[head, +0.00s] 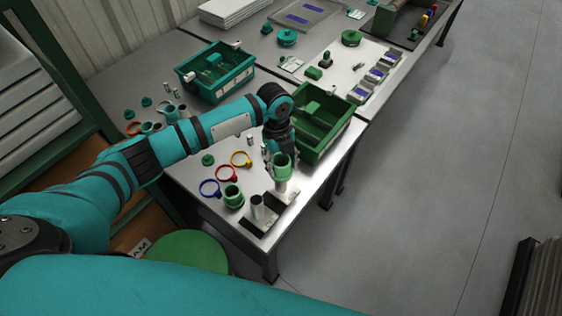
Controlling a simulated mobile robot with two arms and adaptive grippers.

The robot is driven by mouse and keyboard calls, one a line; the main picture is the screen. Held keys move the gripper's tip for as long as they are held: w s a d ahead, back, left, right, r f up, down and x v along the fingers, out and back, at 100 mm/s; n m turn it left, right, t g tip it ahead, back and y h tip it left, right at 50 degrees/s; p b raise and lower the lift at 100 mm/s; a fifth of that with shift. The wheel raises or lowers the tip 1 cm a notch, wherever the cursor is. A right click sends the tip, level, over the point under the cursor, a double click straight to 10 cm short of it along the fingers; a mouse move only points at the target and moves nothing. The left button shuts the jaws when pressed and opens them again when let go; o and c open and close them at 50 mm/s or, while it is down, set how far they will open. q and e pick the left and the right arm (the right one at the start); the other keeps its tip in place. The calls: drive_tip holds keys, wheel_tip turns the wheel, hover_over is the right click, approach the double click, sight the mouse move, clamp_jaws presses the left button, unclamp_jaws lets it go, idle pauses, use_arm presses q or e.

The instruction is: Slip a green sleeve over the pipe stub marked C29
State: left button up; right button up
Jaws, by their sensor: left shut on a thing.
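My left gripper (280,152) points down near the table's front right corner and is shut on a green sleeve (283,168). The sleeve is upright, and a grey pipe stub (281,187) shows directly below it. I cannot tell whether the sleeve is around the stub's top or just above it. A second bare pipe stub (257,206) stands to the front left on a dark base. Another green sleeve (233,196) stands on the table to the left. No C29 mark is readable on either stub. My right gripper is not in view.

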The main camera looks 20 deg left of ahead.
use_arm(q)
drive_tip(key=shift+f, duration=0.2)
drive_tip(key=shift+f, duration=0.3)
drive_tip(key=shift+f, duration=0.15)
idle(0.4)
drive_tip(key=shift+f+b, duration=0.3)
drive_tip(key=shift+f, duration=0.05)
drive_tip(key=shift+f, duration=0.25)
drive_tip(key=shift+f, duration=0.25)
drive_tip(key=shift+f, duration=0.2)
idle(0.6)
drive_tip(key=shift+f+b, duration=0.25)
drive_tip(key=shift+b, duration=0.1)
